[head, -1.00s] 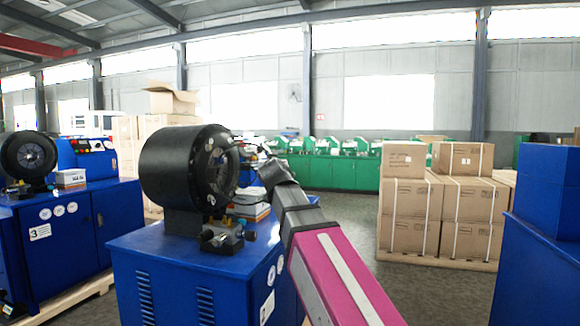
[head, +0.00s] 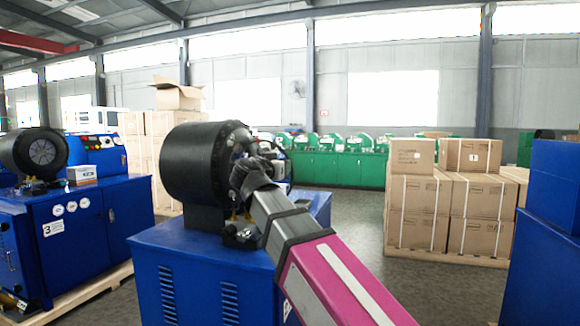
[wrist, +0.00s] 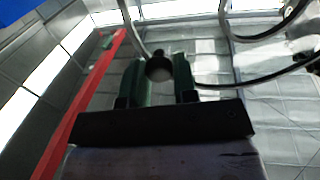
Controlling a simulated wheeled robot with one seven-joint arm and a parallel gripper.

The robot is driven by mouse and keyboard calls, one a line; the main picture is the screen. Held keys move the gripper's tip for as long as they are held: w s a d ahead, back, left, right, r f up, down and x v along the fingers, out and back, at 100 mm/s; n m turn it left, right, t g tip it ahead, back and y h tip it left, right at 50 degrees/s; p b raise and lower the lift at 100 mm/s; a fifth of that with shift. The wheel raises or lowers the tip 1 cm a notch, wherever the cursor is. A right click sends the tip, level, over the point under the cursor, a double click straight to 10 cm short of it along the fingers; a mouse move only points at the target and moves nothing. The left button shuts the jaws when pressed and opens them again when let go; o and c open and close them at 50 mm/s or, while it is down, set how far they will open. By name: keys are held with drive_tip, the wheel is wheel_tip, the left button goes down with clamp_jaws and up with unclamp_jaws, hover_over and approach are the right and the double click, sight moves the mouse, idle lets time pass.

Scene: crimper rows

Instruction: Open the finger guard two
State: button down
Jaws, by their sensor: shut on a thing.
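Crimper two is the middle machine, a black round head (head: 192,165) on a blue cabinet (head: 200,290). My gripper is at the front right of this head, where my dark wrist covers most of the opening in the head view. In the wrist view, my gripper's (wrist: 158,72) two green fingers are shut on a small dark round knob (wrist: 158,66). The knob appears to belong to the finger guard, but the guard's outline and how far it is open cannot be made out.
Another crimper (head: 35,152) on a blue cabinet marked 3 stands at the left. Stacked cartons (head: 450,200) stand at the right, with a blue cabinet (head: 550,220) nearer. Dark curved lines (wrist: 250,80) and a red bar (wrist: 85,105) show in the wrist view.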

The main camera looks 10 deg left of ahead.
drive_tip(key=shift+s+a+m+g+h, duration=0.35)
drive_tip(key=shift+s+a+m+h, duration=0.2)
drive_tip(key=shift+s+h, duration=0.2)
drive_tip(key=shift+s+a+m+g+h, duration=0.4)
drive_tip(key=shift+s+a+h, duration=0.2)
drive_tip(key=shift+s, duration=0.25)
drive_tip(key=shift+f, duration=0.1)
drive_tip(key=c, duration=0.9)
unclamp_jaws()
drive_tip(key=v, duration=1)
drive_tip(key=shift+s+a, duration=0.15)
drive_tip(key=shift+s, duration=0.2)
